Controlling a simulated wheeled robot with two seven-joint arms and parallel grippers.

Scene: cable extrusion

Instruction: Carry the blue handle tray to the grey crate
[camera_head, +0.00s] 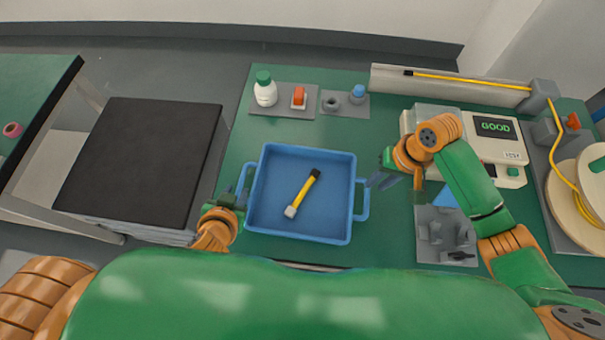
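The blue handle tray (275,233) lies flat on the green table, with a handle on its left side and one on its right. A yellow tool with a black end and a pale end (303,193) lies inside it. My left gripper (241,194) is at the tray's left handle; I cannot tell whether it touches or grips it. My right gripper (377,182) is just right of the right handle, its fingers apart and seemingly empty. A low box with grey sides and a black top (145,160) stands left of the table; it may be the grey crate.
A white bottle (265,90) and a red-topped part (299,97) stand on a plate behind the tray. A tester reading GOOD (495,128), a grey fixture (445,232) and a cable spool (592,185) are at right. Floor shows between the table and the black-topped box.

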